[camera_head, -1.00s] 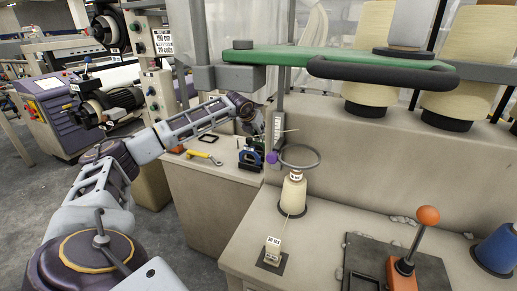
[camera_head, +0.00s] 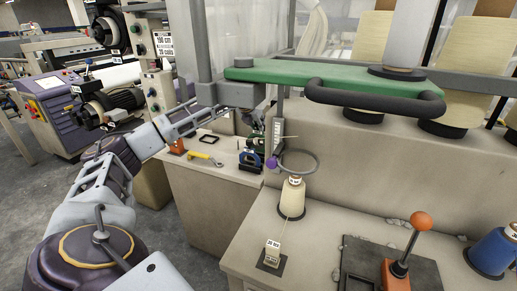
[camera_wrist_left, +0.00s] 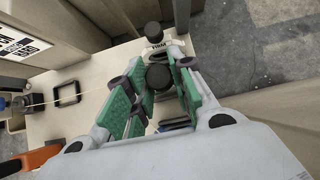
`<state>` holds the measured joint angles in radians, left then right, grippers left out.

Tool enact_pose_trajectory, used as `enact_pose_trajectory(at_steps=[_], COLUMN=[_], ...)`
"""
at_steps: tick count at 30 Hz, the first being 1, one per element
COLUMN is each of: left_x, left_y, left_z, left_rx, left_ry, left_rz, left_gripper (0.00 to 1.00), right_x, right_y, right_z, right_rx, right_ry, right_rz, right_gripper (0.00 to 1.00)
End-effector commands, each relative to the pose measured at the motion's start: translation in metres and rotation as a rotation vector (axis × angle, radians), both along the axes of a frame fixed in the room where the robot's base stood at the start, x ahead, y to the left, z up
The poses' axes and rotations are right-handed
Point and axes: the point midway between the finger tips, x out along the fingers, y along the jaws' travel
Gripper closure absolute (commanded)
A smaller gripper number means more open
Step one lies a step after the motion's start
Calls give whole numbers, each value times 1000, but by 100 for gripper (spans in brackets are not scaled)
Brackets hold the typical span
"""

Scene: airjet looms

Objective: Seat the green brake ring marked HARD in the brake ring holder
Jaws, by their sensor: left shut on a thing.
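My left gripper (camera_head: 254,121) is over the back bench in the head view, beside the upright post. In the left wrist view its green-padded fingers (camera_wrist_left: 160,85) are closed around a dark round-topped piece (camera_wrist_left: 158,76). The fingers hide most of this piece, and no HARD mark can be read on it. Just beyond the fingertips is a white label (camera_wrist_left: 160,46) that seems to read FIRM, with a black knob (camera_wrist_left: 153,30) by it. A small blue and black fixture (camera_head: 249,161) stands below the gripper in the head view; I cannot tell whether it is the holder. My right gripper is not in view.
A yarn cone (camera_head: 292,196) under a grey ring (camera_head: 298,161) stands to the right. A green bar (camera_head: 340,77) crosses above.

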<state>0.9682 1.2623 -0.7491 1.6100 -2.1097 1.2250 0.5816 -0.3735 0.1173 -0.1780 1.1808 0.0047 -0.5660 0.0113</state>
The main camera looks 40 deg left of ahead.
Motion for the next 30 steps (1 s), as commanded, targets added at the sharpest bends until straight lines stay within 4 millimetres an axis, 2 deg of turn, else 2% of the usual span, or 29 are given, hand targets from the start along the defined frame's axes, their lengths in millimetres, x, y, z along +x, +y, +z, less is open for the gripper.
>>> enact_pose_trajectory(at_steps=[12,30], left_x=[0,0], left_y=[0,0], left_z=[22,28], left_rx=[0,0], left_ry=[-1,-1], left_rz=[0,-1], left_gripper=[95,95], right_x=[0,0], right_y=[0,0], right_z=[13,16], right_rx=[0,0], right_ry=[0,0], right_rz=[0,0], right_gripper=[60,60])
